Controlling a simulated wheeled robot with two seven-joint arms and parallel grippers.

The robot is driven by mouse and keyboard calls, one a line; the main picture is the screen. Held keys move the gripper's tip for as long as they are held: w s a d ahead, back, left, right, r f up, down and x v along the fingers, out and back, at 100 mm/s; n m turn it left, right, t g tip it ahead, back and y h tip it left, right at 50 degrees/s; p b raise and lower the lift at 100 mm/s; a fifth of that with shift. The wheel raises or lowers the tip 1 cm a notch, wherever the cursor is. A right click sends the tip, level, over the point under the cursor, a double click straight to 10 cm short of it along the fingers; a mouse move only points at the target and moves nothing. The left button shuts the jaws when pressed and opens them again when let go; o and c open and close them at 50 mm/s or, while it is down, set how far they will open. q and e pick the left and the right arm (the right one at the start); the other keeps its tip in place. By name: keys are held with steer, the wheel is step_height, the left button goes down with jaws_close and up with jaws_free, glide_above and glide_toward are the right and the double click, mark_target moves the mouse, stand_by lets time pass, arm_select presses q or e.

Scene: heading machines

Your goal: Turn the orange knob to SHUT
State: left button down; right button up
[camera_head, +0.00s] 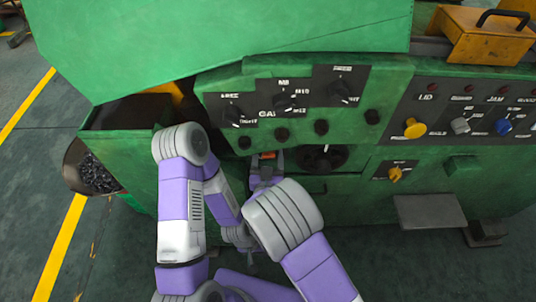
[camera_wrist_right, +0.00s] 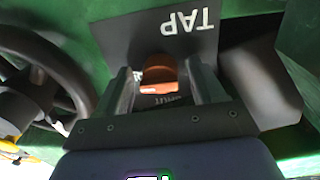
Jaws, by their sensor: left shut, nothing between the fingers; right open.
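The orange knob (camera_wrist_right: 158,76) sits on a dark plate (camera_wrist_right: 205,45) lettered TAP, upside down in the right wrist view. Part of a second word, apparently SHUT, shows by the knob, partly hidden. The knob's pointing direction is unclear. My right gripper (camera_wrist_right: 163,92) is open, one finger on each side of the knob, with gaps showing. In the head view the knob is a small orange patch (camera_head: 268,155) low on the green machine, just beyond my right gripper (camera_head: 265,172). My left gripper (camera_head: 248,252) is shut and empty, low before the machine, partly hidden by my arms.
A black handwheel (camera_head: 322,157) is right of the knob; it also shows in the right wrist view (camera_wrist_right: 30,85). A panel of black knobs (camera_head: 285,102) is above. Yellow (camera_head: 414,129) and blue (camera_head: 503,126) knobs are farther right. A bin of dark parts (camera_head: 92,172) stands left.

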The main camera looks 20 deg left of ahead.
steer(key=shift+s, duration=0.1)
steer(key=c, duration=1)
steer(key=shift+o, duration=0.2)
